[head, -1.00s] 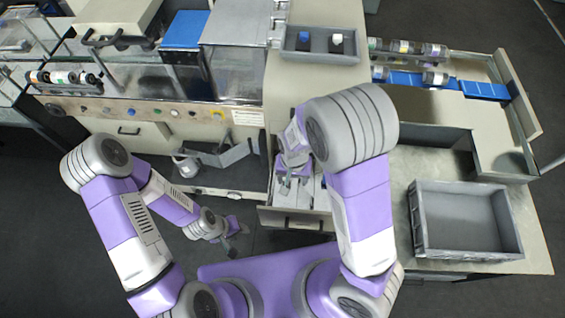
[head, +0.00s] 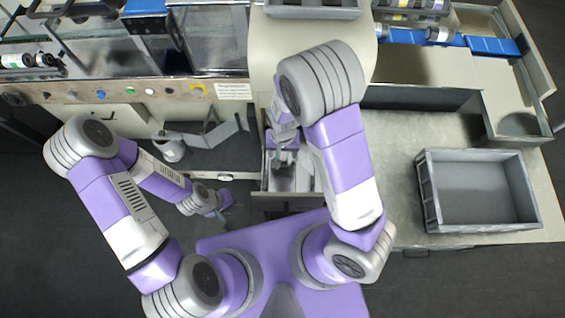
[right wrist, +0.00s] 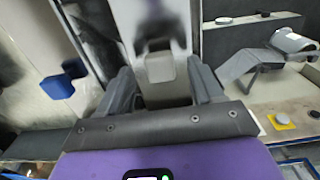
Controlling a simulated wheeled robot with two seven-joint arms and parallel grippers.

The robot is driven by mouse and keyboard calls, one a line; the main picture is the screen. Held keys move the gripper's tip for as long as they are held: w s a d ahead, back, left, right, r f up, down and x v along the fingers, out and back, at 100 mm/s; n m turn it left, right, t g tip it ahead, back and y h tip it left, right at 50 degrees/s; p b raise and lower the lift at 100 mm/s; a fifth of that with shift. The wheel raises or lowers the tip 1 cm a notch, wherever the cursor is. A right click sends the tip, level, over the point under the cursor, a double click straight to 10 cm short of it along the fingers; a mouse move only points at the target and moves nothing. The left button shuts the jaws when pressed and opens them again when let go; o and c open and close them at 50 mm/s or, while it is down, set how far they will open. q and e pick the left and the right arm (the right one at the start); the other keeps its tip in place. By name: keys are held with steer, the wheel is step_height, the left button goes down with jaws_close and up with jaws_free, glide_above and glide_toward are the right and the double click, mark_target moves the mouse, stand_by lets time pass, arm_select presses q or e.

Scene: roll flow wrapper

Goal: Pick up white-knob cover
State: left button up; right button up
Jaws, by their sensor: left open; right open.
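I cannot make out the white-knob cover with certainty. My right gripper (head: 283,160) is open over the open drawer (head: 268,188) in the head view, with my arm hiding part of it. Pale pieces (head: 303,178) show inside the drawer. In the right wrist view, the right gripper (right wrist: 160,88) has its fingers spread around a pale, blocky piece (right wrist: 162,70). Whether they touch it is unclear. My left gripper (head: 224,203) is open and looks empty, left of the drawer.
The wrapper's panel (head: 225,92) carries a white knob (head: 150,91) and other coloured ones. A grey tray (head: 312,12) is cut off at the top. An empty grey crate (head: 430,195) stands on the right table. A bent grey bracket (head: 205,137) is left of the drawer.

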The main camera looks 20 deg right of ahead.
mark_target(283, 163)
step_height(283, 163, down, 3)
steer(key=shift+w+r, duration=0.1)
jaws_close()
stand_by(0.4)
stand_by(1.0)
